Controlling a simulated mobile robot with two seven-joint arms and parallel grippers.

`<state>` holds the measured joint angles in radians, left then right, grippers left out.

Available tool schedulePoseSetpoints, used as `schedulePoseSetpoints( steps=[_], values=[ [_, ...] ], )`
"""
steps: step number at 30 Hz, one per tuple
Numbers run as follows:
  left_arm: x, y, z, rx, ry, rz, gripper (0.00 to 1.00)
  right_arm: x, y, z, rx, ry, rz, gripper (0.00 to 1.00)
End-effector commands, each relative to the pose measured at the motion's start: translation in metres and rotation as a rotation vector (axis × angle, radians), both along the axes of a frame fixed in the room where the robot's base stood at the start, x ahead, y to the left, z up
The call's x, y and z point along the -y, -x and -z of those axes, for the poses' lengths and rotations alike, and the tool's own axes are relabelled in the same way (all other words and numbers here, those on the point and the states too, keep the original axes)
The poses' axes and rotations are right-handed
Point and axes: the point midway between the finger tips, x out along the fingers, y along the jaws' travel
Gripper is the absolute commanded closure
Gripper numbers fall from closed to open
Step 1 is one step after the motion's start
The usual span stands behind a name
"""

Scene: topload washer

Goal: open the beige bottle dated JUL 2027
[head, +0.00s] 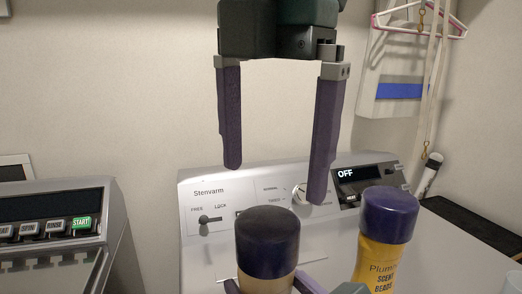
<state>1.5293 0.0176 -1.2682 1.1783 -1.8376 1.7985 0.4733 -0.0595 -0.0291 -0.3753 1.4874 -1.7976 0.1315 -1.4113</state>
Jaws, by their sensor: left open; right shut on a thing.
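A beige bottle (265,286) with a dark purple cap (267,236) stands upright at the bottom centre; only its top shows, and no date is visible. My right gripper (270,287) is at the bottom edge, its purple fingers on either side of the bottle below the cap, shut on it. My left gripper (275,186) hangs above the cap with its two long purple fingers pointing down, wide open and empty. Its fingertips look apart from the cap.
A yellow scent beads bottle (376,262) with a purple cap stands close on the right. Behind is the washer's control panel (222,203) with a knob, a lever and a display reading OFF. Another appliance panel (55,225) is at left. Hangers (418,32) hang at upper right.

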Motion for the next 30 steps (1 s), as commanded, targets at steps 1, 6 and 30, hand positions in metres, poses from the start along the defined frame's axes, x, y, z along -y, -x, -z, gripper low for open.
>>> schedulePoseSetpoints(
  steps=[1, 6, 30],
  values=[
    [-0.001, 0.005, -0.003, 0.034, 0.008, -0.051, 0.0, 0.0, 0.0, 0.0, 0.0, 0.0, -0.001, 1.0],
    [-0.004, 0.022, -0.014, 0.149, 0.066, -0.259, 0.0, 0.0, 0.0, 0.0, 0.0, 0.0, -0.001, 1.0],
    [-0.006, 0.018, 0.043, 0.263, 0.187, -0.499, 0.0, 0.0, 0.0, 0.0, 0.0, 0.0, -0.001, 1.0]
  ],
)
